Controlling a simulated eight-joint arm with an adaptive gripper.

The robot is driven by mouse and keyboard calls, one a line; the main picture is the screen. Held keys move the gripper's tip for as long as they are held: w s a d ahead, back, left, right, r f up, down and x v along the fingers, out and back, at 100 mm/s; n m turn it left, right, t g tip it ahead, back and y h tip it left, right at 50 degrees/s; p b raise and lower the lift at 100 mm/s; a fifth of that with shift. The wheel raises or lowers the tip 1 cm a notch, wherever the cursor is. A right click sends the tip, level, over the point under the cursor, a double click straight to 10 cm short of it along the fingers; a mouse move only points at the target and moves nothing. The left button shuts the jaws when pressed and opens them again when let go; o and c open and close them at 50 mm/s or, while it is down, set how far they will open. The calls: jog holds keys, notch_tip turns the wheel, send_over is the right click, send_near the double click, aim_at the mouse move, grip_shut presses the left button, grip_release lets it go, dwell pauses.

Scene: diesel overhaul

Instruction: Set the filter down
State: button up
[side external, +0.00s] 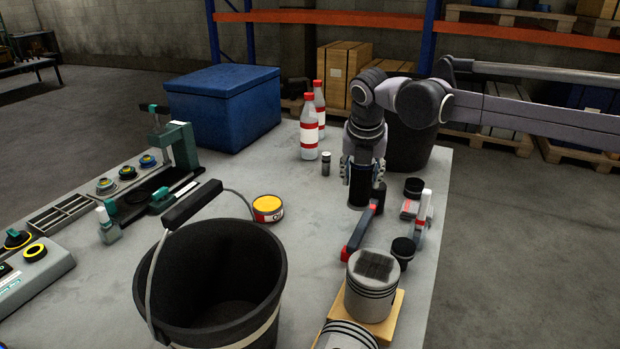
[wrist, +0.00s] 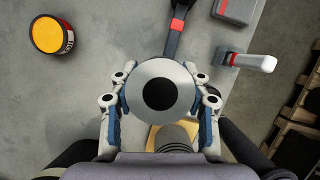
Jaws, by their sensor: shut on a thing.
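The filter is a dark cylinder (side external: 358,194), held upright in my gripper (side external: 362,170) on the right half of the table. In the wrist view its round grey end with a black centre (wrist: 160,88) faces the camera, between the two jaws of my gripper (wrist: 162,101). The jaws are shut on its sides. The filter's lower end is low over the grey table (side external: 300,240), close beside a red and black tool (side external: 354,240). I cannot tell whether it touches the table.
Pistons (side external: 372,285) on a wooden block and a white-handled tool (side external: 423,213) crowd the right edge. A large black bucket (side external: 215,280) stands front left, with a yellow tin (side external: 268,208) behind it. Red-capped bottles (side external: 309,130) stand at the back. Table between tin and filter is clear.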

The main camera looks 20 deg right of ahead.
aim_at(353, 188)
jog(key=s+a, duration=0.3)
jog(key=a, duration=0.1)
jog(key=shift+s, duration=0.4)
jog(key=shift+m, duration=0.3)
jog(key=shift+a+f, duration=5.5)
jog(key=shift+a, duration=0.2)
jog(key=o, duration=1.3)
jog(key=shift+f, duration=0.15)
